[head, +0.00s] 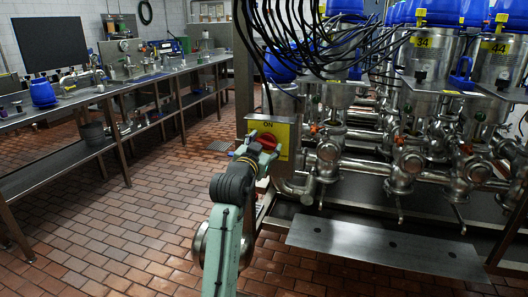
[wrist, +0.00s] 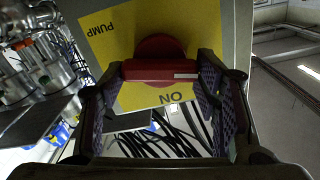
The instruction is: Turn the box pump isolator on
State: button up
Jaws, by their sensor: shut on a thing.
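The box pump isolator is a grey box with a yellow plate (head: 283,131) and a red rotary handle (head: 268,142), at the middle of the head view. The plate reads ON at its top. In the wrist view the plate (wrist: 205,25) appears upside down, with PUMP at left and ON below the red handle (wrist: 150,70). The handle's bar lies level there, across from the ON word, with a white mark near its right end. My gripper (wrist: 160,88) is shut on the handle, one finger at each end of the bar. In the head view my gripper (head: 258,152) partly covers the handle.
Steel valves and pipes (head: 405,165) stand close to the right, with numbered vessels and blue caps above. Black cables (head: 300,35) hang above the box. A low metal plate (head: 385,250) juts out at front right. Workbenches (head: 110,92) line the left; the tiled floor between is clear.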

jog(key=m+b, duration=0.3)
jog(key=m, duration=0.1)
jog(key=shift+f+m+b, duration=0.2)
jog(key=shift+m+b, duration=0.1)
jog(key=shift+b, duration=0.1)
jog(key=m+b, duration=0.2)
jog(key=m, duration=0.1)
jog(key=shift+d+f+m+b, duration=0.1)
jog(key=shift+m+b, duration=0.2)
jog(key=m+b, duration=0.2)
jog(key=m, duration=0.2)
jog(key=shift+s, duration=0.1)
jog(key=shift+m+b, duration=0.6)
jog(key=shift+m, duration=0.7)
jog(key=o, duration=1.1)
jog(key=shift+o, duration=0.2)
jog(key=shift+s, duration=0.1)
jog(key=v, duration=1.1)
jog(key=shift+s, duration=0.35)
